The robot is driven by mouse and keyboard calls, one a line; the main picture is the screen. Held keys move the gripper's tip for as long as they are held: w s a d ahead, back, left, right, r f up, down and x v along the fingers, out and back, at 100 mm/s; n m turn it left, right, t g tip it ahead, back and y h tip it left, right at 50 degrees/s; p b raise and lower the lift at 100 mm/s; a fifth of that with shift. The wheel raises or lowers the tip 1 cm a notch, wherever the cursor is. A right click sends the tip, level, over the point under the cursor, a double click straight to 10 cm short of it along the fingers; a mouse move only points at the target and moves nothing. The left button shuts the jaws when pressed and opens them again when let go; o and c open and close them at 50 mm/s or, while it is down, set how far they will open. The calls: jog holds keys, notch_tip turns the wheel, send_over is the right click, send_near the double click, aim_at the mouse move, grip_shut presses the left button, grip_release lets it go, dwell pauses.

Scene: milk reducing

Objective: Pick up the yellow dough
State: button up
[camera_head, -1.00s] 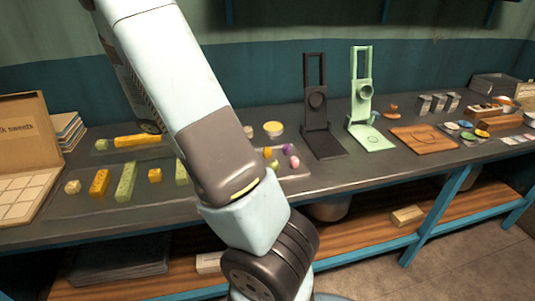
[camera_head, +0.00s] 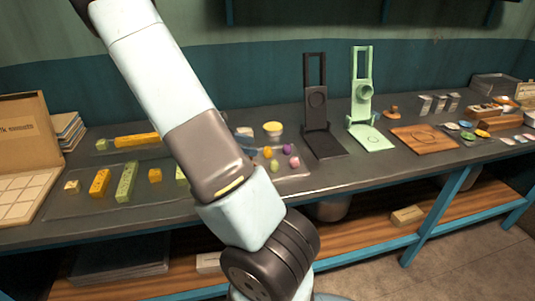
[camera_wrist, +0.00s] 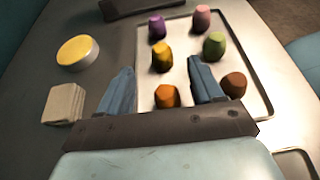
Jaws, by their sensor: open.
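The yellow dough (camera_wrist: 162,56) is a small rounded piece standing on a pale tray (camera_wrist: 185,72) in the wrist view. My gripper (camera_wrist: 160,66) is open, with its two blue-grey fingers apart. In the picture, the yellow dough appears between and just beyond the fingertips; I cannot tell the height gap. An orange piece (camera_wrist: 167,95) appears between the fingers, nearer the palm. Purple (camera_wrist: 157,27), pink (camera_wrist: 202,18), green (camera_wrist: 214,45) and brown (camera_wrist: 233,85) pieces stand on the same tray. In the head view, my arm hides most of the gripper.
A round yellow-topped tub (camera_wrist: 77,52) and a stack of pale squares (camera_wrist: 64,103) lie left of the tray. In the head view, a black press (camera_head: 318,110) and a green press (camera_head: 364,100) stand to the tray's right on the counter (camera_head: 225,206).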

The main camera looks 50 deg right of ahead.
aim_at(266, 150)
jog(key=shift+x, duration=2.6)
jog(key=shift+c, duration=0.3)
jog(key=c, duration=1.1)
